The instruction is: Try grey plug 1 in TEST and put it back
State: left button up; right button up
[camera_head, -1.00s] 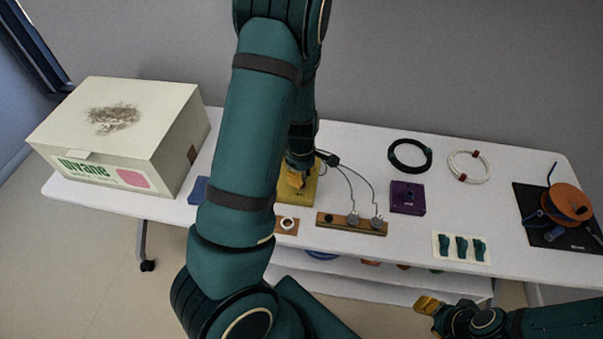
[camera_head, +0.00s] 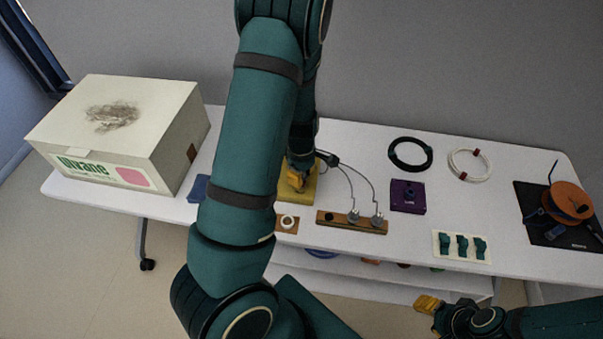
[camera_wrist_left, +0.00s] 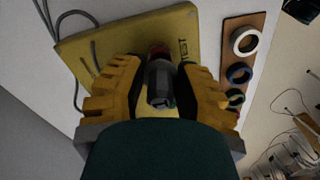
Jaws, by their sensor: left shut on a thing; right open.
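My left gripper (camera_wrist_left: 158,85) is shut on grey plug 1 (camera_wrist_left: 160,80), directly over the yellow TEST board (camera_wrist_left: 180,30). A red ring shows at the plug's far end; I cannot tell whether the plug is seated in a socket. In the head view my left gripper (camera_head: 297,180) is over the yellow board (camera_head: 309,189), partly hidden by my arm. The wooden plug rack (camera_head: 343,224) has a dark empty hole at its left and two grey plugs (camera_head: 353,216) with cables. My right gripper (camera_head: 428,304) is open and empty, in front of the table.
A purple block (camera_head: 408,197), a black cable coil (camera_head: 410,154) and a white coil (camera_head: 469,165) lie to the right. A card with teal pieces (camera_head: 461,246) is near the front edge. An orange spool (camera_head: 568,202) is far right. A large box (camera_head: 120,130) stands left.

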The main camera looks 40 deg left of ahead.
pick_arm(q)
jog(key=shift+f+b, duration=0.3)
jog(key=shift+f, duration=0.2)
pick_arm(e)
jog(key=shift+f, duration=0.35)
pick_arm(q)
jog(key=o, duration=1)
jog(key=shift+c, duration=0.2)
pick_arm(e)
jog(key=shift+s, duration=0.1)
pick_arm(q)
jog(key=shift+r+p, duration=3.75)
jog(key=shift+r, duration=0.1)
pick_arm(e)
notch_tip(320, 180, up, 7)
jog(key=w, duration=0.2)
jog(key=shift+d+r+t, duration=0.2)
jog(key=shift+t, duration=0.1)
pick_arm(q)
jog(key=shift+f, duration=0.1)
pick_arm(e)
jog(key=shift+w, duration=0.1)
